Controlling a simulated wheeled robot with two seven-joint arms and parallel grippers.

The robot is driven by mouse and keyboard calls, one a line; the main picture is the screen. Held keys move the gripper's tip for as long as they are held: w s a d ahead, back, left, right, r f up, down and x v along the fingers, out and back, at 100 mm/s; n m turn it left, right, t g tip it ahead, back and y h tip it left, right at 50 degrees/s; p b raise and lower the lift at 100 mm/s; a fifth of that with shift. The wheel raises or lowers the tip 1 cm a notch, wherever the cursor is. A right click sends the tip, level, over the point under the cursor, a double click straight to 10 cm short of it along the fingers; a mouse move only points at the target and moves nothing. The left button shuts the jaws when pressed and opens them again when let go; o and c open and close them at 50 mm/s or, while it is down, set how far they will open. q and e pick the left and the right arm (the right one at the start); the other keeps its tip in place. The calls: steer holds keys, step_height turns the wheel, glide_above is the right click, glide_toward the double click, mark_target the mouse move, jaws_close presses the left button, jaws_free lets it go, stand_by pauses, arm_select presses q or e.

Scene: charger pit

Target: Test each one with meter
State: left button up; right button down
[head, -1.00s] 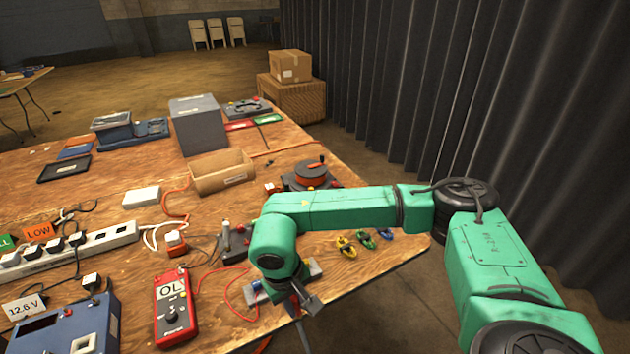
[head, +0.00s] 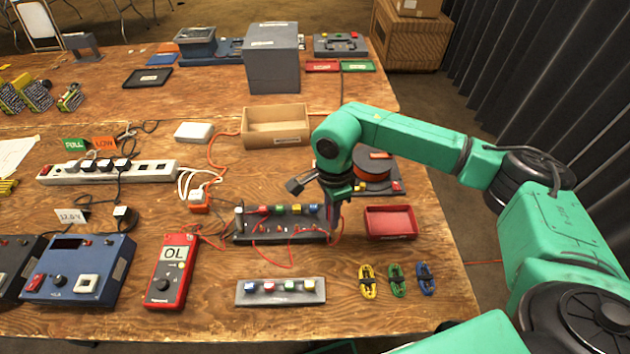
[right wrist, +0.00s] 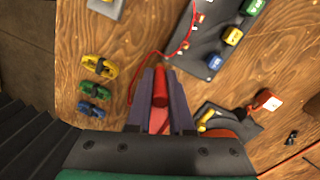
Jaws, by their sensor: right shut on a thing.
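The red meter (head: 172,270) lies on the table in the head view and reads OL. To its right is a dark test board (head: 262,238) with several coloured pieces along its back, and red wires. In front of the board, a grey strip (head: 302,298) bears several coloured pieces with white parts. My right gripper (head: 333,228) points down at the board's right end. In the right wrist view the right gripper (right wrist: 160,74) is shut on a red probe-like cylinder (right wrist: 160,88); a red wire runs beside it. I cannot tell whether its tip touches anything. My left gripper is not in view.
A red tray (head: 391,237) is just right of the board. Yellow, green and blue clips (head: 397,281) lie at the front right. A blue power box (head: 98,270), power strip (head: 110,175), open cardboard box (head: 277,138) and cable reel (head: 373,168) stand around. Bare wood lies along the front.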

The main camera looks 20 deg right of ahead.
arm_select(q)
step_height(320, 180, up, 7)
steer(key=p, duration=0.7)
arm_select(e)
steer(key=w+a+r+m+t, duration=0.1)
steer(key=a+r+m, duration=0.15)
steer(key=m, duration=1.35)
steer(key=w+a+r+m, duration=0.1)
steer(key=w+r+m, duration=0.15)
steer(key=m, duration=1.45)
steer(key=shift+h, duration=0.4)
steer(key=f+b, duration=0.1)
steer(key=f, duration=0.1)
steer(key=f+b, duration=0.4)
steer(key=shift+s+d, duration=0.2)
steer(key=shift+s, duration=0.15)
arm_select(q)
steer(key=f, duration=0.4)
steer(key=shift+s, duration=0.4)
arm_select(e)
steer(key=shift+r, duration=0.1)
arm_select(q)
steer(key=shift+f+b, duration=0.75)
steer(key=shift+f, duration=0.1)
arm_select(e)
steer(key=shift+f, duration=0.9)
